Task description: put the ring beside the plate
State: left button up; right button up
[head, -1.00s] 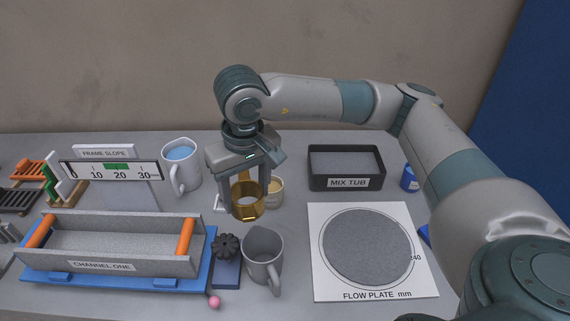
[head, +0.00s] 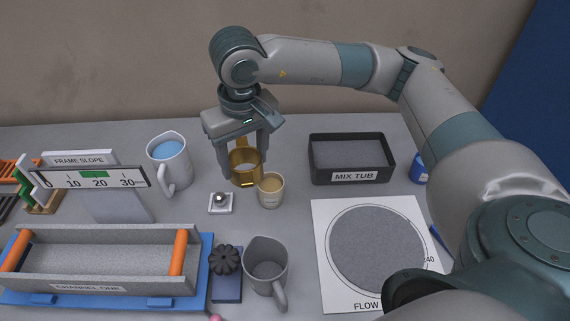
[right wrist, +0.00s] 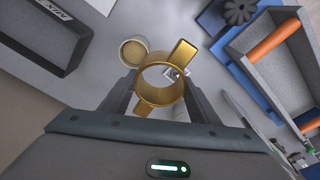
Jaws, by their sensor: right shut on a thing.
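The ring (head: 245,168) is a gold, open band with tabs. My right gripper (head: 244,163) is shut on it and holds it above the table, behind and left of the small beige cup (head: 271,190). In the right wrist view the ring (right wrist: 146,92) sits between the two fingers of the gripper (right wrist: 160,97). The flow plate (head: 325,290) is a white square board with a grey disc, lying flat at the right front, well apart from the ring. My left gripper is not in view.
The mix tub (head: 350,176) stands behind the plate. A grey jug (head: 266,258) stands left of the plate. A small white pad with a metal knob (head: 221,203) lies near the cup. A mug (head: 168,162), slope frame and channel (head: 110,285) fill the left. Bare table lies between jug and plate.

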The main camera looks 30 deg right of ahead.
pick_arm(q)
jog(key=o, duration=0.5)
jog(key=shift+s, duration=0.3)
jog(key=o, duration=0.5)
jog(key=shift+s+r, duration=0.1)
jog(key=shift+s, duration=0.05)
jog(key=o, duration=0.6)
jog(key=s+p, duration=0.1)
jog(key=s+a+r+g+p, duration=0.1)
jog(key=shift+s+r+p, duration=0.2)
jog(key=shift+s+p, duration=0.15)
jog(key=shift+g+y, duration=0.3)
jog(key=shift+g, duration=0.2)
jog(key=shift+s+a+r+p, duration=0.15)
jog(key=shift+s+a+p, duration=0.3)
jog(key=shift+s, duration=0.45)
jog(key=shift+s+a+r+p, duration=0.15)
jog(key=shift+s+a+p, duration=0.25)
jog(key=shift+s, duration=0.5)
pick_arm(e)
jog(key=w+d+f+m, duration=0.2)
jog(key=w+d+m, duration=0.2)
jog(key=d, duration=0.4)
jog(key=w+d+f+m+h, duration=0.1)
jog(key=w+d+f+m, duration=0.1)
jog(key=w+d+m, duration=0.2)
jog(key=shift+w+d+m+g, duration=0.3)
jog(key=shift+d+m, duration=1.1)
jog(key=shift+d, duration=0.5)
